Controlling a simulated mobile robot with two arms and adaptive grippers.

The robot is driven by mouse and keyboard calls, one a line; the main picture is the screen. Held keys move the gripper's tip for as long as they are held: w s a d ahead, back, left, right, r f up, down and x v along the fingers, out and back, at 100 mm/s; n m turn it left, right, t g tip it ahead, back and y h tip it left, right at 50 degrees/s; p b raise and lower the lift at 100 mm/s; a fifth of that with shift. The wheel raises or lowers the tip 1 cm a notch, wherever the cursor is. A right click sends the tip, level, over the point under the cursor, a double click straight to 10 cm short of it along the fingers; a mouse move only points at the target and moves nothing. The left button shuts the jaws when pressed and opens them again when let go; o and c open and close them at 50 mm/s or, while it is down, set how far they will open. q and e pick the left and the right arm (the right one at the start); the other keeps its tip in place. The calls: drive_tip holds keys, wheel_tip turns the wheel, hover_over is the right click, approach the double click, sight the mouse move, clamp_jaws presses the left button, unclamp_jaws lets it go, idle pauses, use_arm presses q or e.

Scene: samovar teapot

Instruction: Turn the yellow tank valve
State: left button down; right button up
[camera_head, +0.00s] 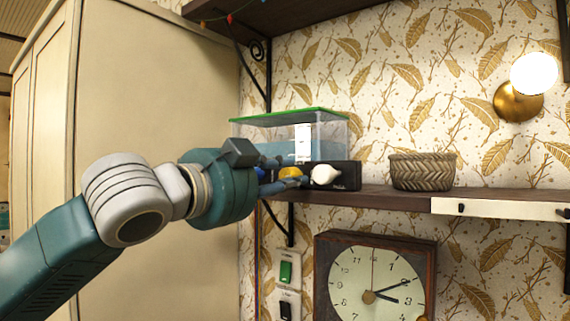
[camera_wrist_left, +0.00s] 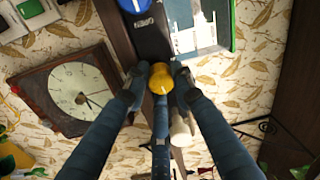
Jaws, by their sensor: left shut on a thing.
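The yellow tank valve (camera_head: 291,173) is a round knob on the black front panel of the tank, between a blue valve (camera_head: 261,175) and a white valve (camera_head: 326,175). My left gripper (camera_head: 289,170) reaches in from the left and is shut on the yellow valve, with fingers above and below it. In the left wrist view the yellow valve (camera_wrist_left: 161,79) sits between the fingertips (camera_wrist_left: 160,74), and part of the blue valve (camera_wrist_left: 134,4) shows at the top edge. My right gripper is not in view.
The clear tank (camera_head: 335,135) with a green rim stands on a dark wall shelf (camera_head: 380,196). A woven basket (camera_head: 423,171) is to its right. Below are a clock (camera_head: 375,285) and wall switches (camera_head: 287,271). A tall cabinet (camera_head: 150,90) stands left.

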use_arm(q)
drive_tip(key=shift+m+p, duration=0.5)
drive_tip(key=shift+m, duration=0.2)
drive_tip(key=c, duration=1.5)
unclamp_jaws()
drive_tip(key=shift+w, duration=0.1)
drive_tip(key=shift+o, duration=0.2)
drive_tip(key=shift+a, duration=0.1)
drive_tip(key=v, duration=1.2)
